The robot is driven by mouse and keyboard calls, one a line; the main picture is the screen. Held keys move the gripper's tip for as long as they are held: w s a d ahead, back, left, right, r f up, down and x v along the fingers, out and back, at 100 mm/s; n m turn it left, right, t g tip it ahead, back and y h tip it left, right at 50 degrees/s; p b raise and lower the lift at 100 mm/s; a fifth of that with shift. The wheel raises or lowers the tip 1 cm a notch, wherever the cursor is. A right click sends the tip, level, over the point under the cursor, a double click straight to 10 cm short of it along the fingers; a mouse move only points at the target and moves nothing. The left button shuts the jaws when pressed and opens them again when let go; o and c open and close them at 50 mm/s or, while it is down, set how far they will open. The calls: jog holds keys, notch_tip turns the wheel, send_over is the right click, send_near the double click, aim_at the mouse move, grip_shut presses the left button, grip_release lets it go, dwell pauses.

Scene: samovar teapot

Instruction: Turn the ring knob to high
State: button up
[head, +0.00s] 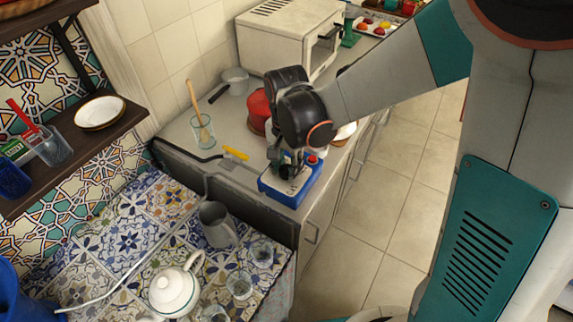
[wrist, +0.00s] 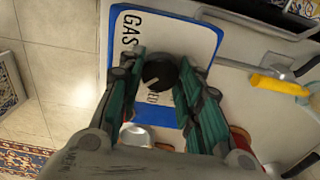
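A blue box (head: 269,184) with a white top sits on the counter's front end. In the wrist view, its white face (wrist: 127,62) bears partly hidden black lettering that includes "GAS". A round black knob (wrist: 160,72) shows on that face, between the two teal fingers of my gripper (wrist: 163,62). One finger is close on each side of it; I cannot tell whether they touch it. In the head view, my gripper (head: 287,166) is down over the box and hides the knob. A small red part (head: 312,160) shows beside my gripper. The knob's setting is not readable.
A yellow-handled tool (head: 236,153) lies left of the box, near a glass (head: 203,135) with a wooden utensil. A red object (head: 257,108) stands behind my gripper. A teapot (head: 174,290) and a grey jug (head: 217,225) stand on the tiled surface. Floor is clear at right.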

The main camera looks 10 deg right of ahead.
jog(key=o, duration=0.4)
